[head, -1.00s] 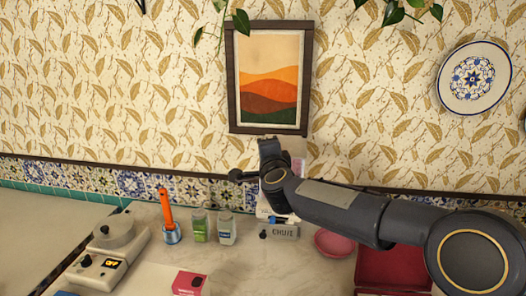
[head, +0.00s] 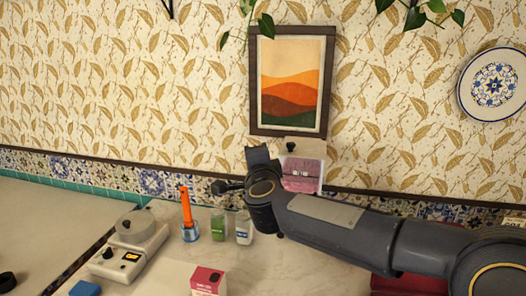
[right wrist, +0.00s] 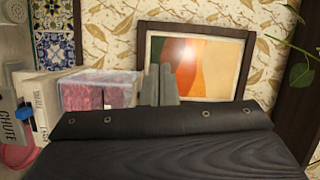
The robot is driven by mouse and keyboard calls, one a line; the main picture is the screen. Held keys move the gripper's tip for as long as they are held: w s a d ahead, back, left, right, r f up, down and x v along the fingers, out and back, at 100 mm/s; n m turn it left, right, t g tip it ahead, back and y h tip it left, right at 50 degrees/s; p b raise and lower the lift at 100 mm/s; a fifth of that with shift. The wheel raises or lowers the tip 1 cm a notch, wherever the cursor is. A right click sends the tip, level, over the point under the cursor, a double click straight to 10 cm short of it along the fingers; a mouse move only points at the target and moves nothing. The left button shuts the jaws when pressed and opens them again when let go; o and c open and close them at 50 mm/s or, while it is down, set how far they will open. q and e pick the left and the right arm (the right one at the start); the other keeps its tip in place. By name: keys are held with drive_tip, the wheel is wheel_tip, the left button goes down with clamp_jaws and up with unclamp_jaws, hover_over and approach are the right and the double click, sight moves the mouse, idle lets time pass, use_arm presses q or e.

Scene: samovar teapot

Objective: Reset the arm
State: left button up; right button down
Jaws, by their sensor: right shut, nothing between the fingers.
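My right arm (head: 345,222) reaches in from the lower right of the head view, above the counter. Its wrist end (head: 262,190) is bent up towards the wall, below the framed picture. In the right wrist view my right gripper (right wrist: 158,85) has its two grey fingers together, with nothing held. The fingers appear in front of the wall, beside a clear box with pink contents (right wrist: 100,92) and the framed picture (right wrist: 198,62). My left gripper is in neither view.
On the counter stand a white device with a lit display (head: 130,256), an orange-handled tool in a blue holder (head: 187,212), a green-labelled jar (head: 218,224), a white-labelled jar (head: 243,228) and a pink carton (head: 208,281). A "CHUTE" sign (right wrist: 20,122) shows in the right wrist view.

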drive_tip(key=s+d+f+n+g+y, duration=0.25)
drive_tip(key=s+d+n+y, duration=0.25)
drive_tip(key=s+d+n, duration=0.6)
drive_tip(key=s+d+f+g+h, duration=0.1)
drive_tip(key=s+d+f+g, duration=0.2)
drive_tip(key=s+f, duration=0.3)
drive_tip(key=s+d+f+n+g+h, duration=0.1)
drive_tip(key=s+d+f+g, duration=0.2)
drive_tip(key=s+f, duration=0.4)
drive_tip(key=s+d+f+n+g+h, duration=0.1)
drive_tip(key=s+d+f+g, duration=0.2)
drive_tip(key=s+f, duration=0.4)
drive_tip(key=s+d, duration=0.1)
drive_tip(key=s, duration=0.7)
drive_tip(key=shift+f+g, duration=0.25)
drive_tip(key=shift+g, duration=0.1)
